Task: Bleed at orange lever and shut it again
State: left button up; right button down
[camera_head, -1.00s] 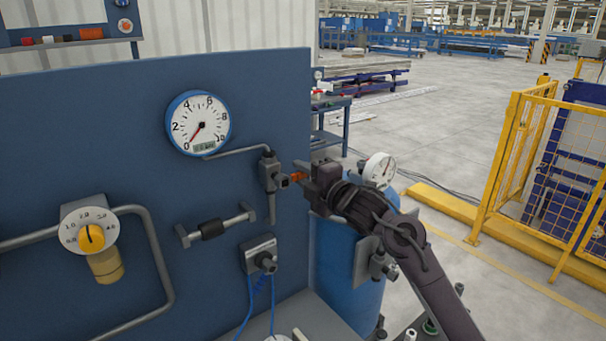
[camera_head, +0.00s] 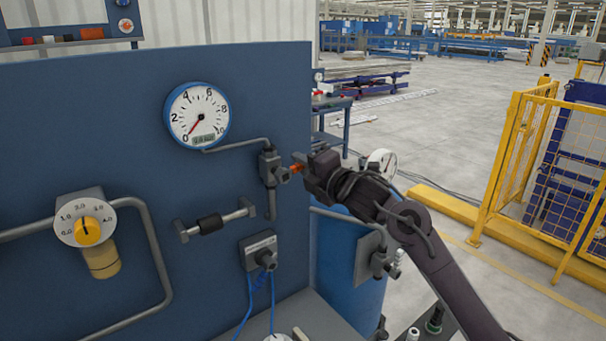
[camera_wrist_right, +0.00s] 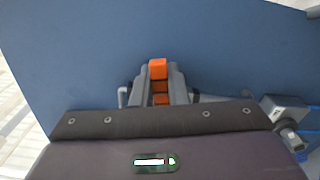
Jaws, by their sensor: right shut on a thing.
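The orange lever (camera_head: 296,168) sits at the small grey valve (camera_head: 270,168) on the blue panel. My right gripper (camera_head: 299,166) is shut on the lever, coming in from the right. In the right wrist view the orange lever (camera_wrist_right: 158,70) shows between the two grey fingers. Part of the lever is hidden by the fingers. The round gauge (camera_head: 197,115) above left of the valve has its red needle near 0. My left gripper is not in view.
A yellow-knobbed regulator (camera_head: 87,231) and a grey pipe (camera_head: 158,260) are on the panel's left. A short handle (camera_head: 210,224) and a grey box with blue hoses (camera_head: 259,252) are below the valve. A blue tank (camera_head: 345,270) stands right of the panel.

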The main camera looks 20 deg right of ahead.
aim_at(283, 169)
jog(key=n+b, duration=0.2)
jog(key=r+n+b, duration=0.1)
jog(key=shift+s+a+n, duration=0.1)
jog(key=shift+a+n, duration=0.2)
jog(key=shift+n, duration=0.1)
jog(key=n+b, duration=0.1)
jog(key=a+r+n+b, duration=0.1)
jog(key=n, duration=0.1)
jog(key=shift+s+r, duration=0.15)
jog(key=shift+r, duration=0.05)
jog(key=n+b, duration=0.1)
jog(key=n, duration=0.1)
jog(key=a+n+b, duration=0.1)
jog(key=a+r+n+b, duration=0.1)
jog(key=n+b, duration=0.1)
jog(key=shift+s+n, duration=0.3)
jog(key=shift+s, duration=0.1)
jog(key=shift+s+a+r+n+b, duration=0.1)
jog(key=shift+a+n+b, duration=0.35)
jog(key=shift+n, duration=0.3)
jog(key=shift+s+a+n+b, duration=0.1)
jog(key=shift+a+n+b, duration=0.15)
jog(key=shift+n+b, duration=0.4)
jog(key=shift+a, duration=0.1)
jog(key=c, duration=1.6)
grip_release()
jog(key=shift+o, duration=0.8)
jog(key=shift+r, duration=0.2)
jog(key=shift+s, duration=0.1)
